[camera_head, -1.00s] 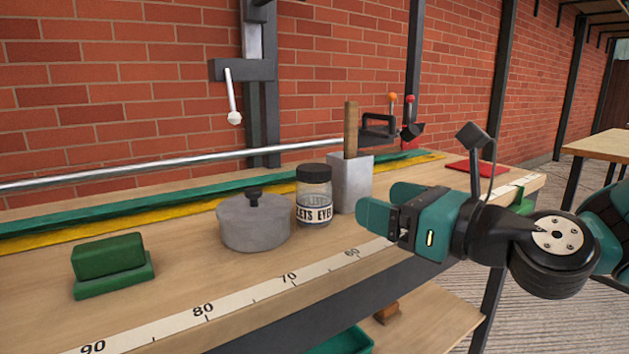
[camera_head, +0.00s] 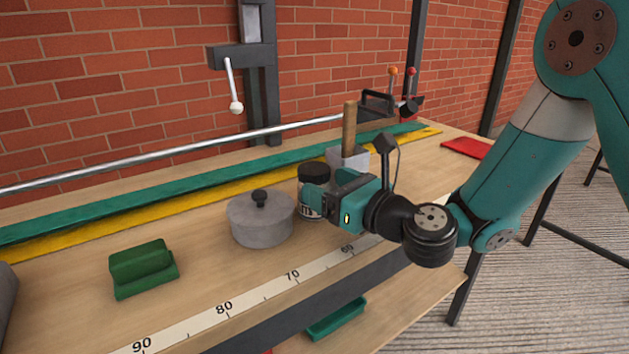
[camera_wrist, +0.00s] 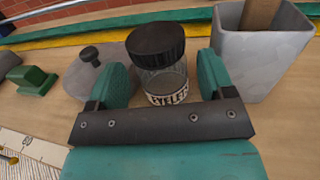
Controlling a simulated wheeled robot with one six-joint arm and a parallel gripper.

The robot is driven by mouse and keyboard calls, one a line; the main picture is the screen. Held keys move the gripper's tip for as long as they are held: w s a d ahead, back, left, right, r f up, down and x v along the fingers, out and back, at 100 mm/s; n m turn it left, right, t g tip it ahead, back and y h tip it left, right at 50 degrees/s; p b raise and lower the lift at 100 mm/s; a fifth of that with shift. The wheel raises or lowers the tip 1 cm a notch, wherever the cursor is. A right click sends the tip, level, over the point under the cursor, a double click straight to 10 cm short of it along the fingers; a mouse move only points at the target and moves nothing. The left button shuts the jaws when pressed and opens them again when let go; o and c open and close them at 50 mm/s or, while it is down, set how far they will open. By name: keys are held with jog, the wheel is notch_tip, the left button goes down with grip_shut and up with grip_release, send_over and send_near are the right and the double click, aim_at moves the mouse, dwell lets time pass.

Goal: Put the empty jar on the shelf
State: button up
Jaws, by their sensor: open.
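The jar (camera_head: 314,176) is clear glass with a black lid and a lettered label. It stands upright on the workbench, and in the wrist view (camera_wrist: 161,72) it looks empty above the label. My gripper (camera_head: 322,197) is open, with one finger on each side of the jar; the wrist view shows the two fingers (camera_wrist: 163,79) flanking it with small gaps. In the head view my gripper hides much of the jar. A lower wooden shelf (camera_head: 398,312) shows under the bench top.
A grey lidded pot (camera_head: 260,220) stands just left of the jar. A grey square holder (camera_head: 345,158) with a wooden handle stands close on its right. A green block (camera_head: 142,268) sits further left. A green tray (camera_head: 337,318) is on the lower level.

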aim_at(313, 177)
jog(key=p+x, duration=0.3)
jog(key=shift+w+a+r, duration=0.1)
jog(key=shift+a+r, duration=0.15)
jog(key=shift+r, duration=0.15)
jog(key=shift+w+a+f, duration=0.15)
jog(key=shift+w+a, duration=0.05)
jog(key=c, duration=0.8)
jog(key=shift+o, duration=0.2)
